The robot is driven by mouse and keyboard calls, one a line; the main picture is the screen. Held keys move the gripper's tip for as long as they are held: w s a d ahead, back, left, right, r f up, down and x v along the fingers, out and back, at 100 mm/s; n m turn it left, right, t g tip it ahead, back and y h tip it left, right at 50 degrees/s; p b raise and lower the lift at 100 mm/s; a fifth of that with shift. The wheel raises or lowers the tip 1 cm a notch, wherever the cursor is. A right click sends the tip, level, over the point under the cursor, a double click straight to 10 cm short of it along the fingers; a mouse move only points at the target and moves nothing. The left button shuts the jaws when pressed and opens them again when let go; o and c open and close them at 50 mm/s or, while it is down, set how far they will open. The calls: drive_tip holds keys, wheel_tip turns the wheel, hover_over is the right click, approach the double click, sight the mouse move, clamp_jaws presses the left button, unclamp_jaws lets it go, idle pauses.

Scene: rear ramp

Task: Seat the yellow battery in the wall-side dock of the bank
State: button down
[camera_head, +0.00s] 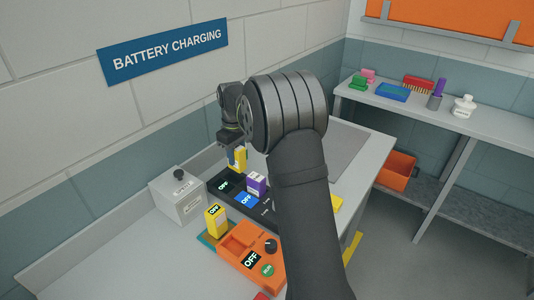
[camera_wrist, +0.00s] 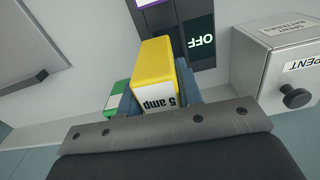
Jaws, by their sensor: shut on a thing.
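My gripper (camera_head: 233,146) is shut on a yellow battery (camera_head: 239,160) and holds it near the wall end of the dark charging bank (camera_head: 216,182). In the wrist view the same yellow battery (camera_wrist: 155,66) shows a white "5 amp" label, between the blue-grey fingers. The bank (camera_wrist: 203,62) lies beyond it, with a display reading OFF. A purple battery (camera_head: 256,182) stands in the bank away from the wall. Whether the held battery touches the bank, I cannot tell. My arm hides the bank's right part.
A grey box (camera_head: 178,196) with a black knob, labelled SPENT in part in the wrist view, stands left of the bank. An orange unit (camera_head: 243,250) with an OFF display is in front, with another yellow battery (camera_head: 215,220) beside it. A green item (camera_wrist: 118,100) shows beside my gripper.

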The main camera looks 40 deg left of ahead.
sight(233, 169)
drive_tip(key=shift+s+a, duration=0.6)
drive_tip(key=shift+s, duration=0.05)
drive_tip(key=shift+f, duration=3.2)
drive_tip(key=shift+f, duration=0.25)
drive_tip(key=c, duration=0.9)
unclamp_jaws()
wheel_tip(233, 169, up, 18)
drive_tip(key=shift+f, duration=0.25)
drive_tip(key=shift+f, duration=0.1)
